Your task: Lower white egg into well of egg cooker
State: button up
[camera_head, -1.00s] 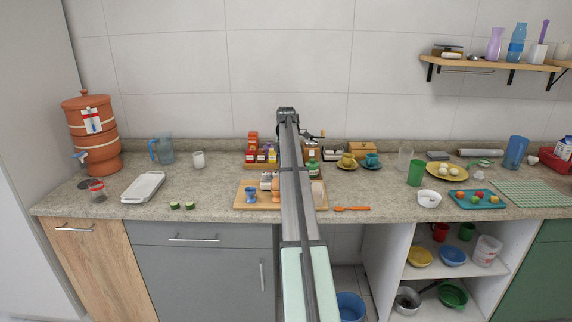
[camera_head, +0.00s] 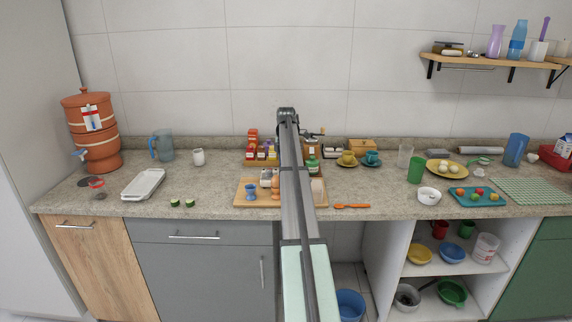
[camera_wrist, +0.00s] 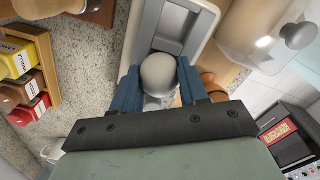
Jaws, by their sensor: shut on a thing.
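The white egg (camera_wrist: 160,72) is between the two blue fingers of my gripper (camera_wrist: 158,80) in the wrist view, and the gripper is shut on it. A pale grey egg cooker (camera_wrist: 146,32) with recessed darker grey parts lies beyond and below the egg in that view. The egg overlaps the cooker in the picture; I cannot tell whether it touches it, and the egg hides what lies under it. In the head view the cooker (camera_head: 267,175) shows partly on a wooden board (camera_head: 243,204). My arm hides the gripper and the egg there.
A blue egg cup (camera_head: 251,192) and an orange-brown cup (camera_head: 276,190) stand at the board's front. Spice boxes (camera_wrist: 20,58) stand left in the wrist view. A clear dome with a grey knob (camera_wrist: 298,36) is at upper right.

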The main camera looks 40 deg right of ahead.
jog(key=shift+f, duration=0.15)
jog(key=o, duration=1.1)
jog(key=shift+o, duration=0.2)
notch_tip(320, 180, up, 14)
